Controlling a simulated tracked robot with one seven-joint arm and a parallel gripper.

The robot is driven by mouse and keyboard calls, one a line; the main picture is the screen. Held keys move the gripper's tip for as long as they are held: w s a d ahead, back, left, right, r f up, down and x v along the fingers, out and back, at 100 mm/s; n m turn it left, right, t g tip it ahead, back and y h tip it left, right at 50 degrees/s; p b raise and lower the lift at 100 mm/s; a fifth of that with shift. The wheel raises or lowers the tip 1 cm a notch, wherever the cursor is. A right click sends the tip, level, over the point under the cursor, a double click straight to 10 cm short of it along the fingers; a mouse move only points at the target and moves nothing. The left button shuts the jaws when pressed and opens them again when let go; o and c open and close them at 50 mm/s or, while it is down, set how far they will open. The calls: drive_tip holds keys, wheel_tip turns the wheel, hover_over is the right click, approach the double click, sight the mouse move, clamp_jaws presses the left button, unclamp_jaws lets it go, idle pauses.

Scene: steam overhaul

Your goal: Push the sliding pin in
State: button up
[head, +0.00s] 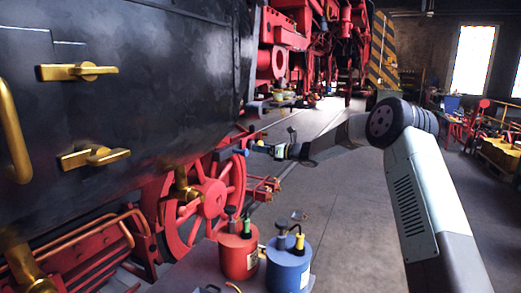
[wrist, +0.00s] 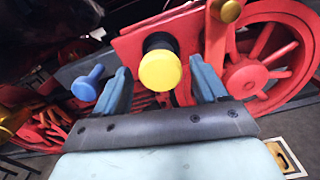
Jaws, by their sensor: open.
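In the wrist view a round yellow knob (wrist: 160,69) with a black collar sticks out of a red plate (wrist: 130,48) on the locomotive. A smaller blue knob (wrist: 88,82) on a short stem sits to its left. Which of these is the sliding pin, I cannot tell for sure. My gripper (wrist: 160,62) is open, its two grey-blue fingers on either side of the yellow knob in the picture. I cannot tell whether anything touches. In the head view my gripper (head: 256,147) is small, beside the engine's red wheelwork, and the knobs are hard to make out.
The dark engine side (head: 150,80) with brass handles fills the left. A red spoked wheel (head: 206,198) is below it. A red oil can (head: 238,255) and a blue oil can (head: 288,265) stand in front. The grey floor (head: 350,220) to the right is clear.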

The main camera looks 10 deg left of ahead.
drive_tip(key=v, duration=1.2)
drive_tip(key=shift+s, duration=0.1)
drive_tip(key=s+d+r+n+g+h, duration=0.1)
drive_tip(key=s+r+n+h, duration=0.2)
drive_tip(key=s, duration=0.5)
drive_tip(key=s+d+r+n+g+h, duration=0.1)
drive_tip(key=s+r+n+g+h, duration=0.1)
drive_tip(key=s+n, duration=0.55)
drive_tip(key=s+d+r+n+g+h, duration=0.1)
drive_tip(key=s+r+n+h, duration=0.15)
drive_tip(key=s, duration=0.75)
drive_tip(key=s+d+n+t+h, duration=0.1)
drive_tip(key=s+d+n+h, duration=0.2)
drive_tip(key=s+d, duration=0.3)
drive_tip(key=s+d+n+t+h, duration=0.1)
drive_tip(key=s+d+n+h, duration=0.2)
drive_tip(key=s, duration=1.1)
drive_tip(key=s+d+n+t+h, duration=0.1)
drive_tip(key=s+d+n+h, duration=0.2)
drive_tip(key=s+d, duration=0.7)
drive_tip(key=shift+s+f+n, duration=0.25)
drive_tip(key=shift+f+n, duration=0.2)
drive_tip(key=shift+n, duration=0.45)
drive_tip(key=shift+h, duration=0.25)
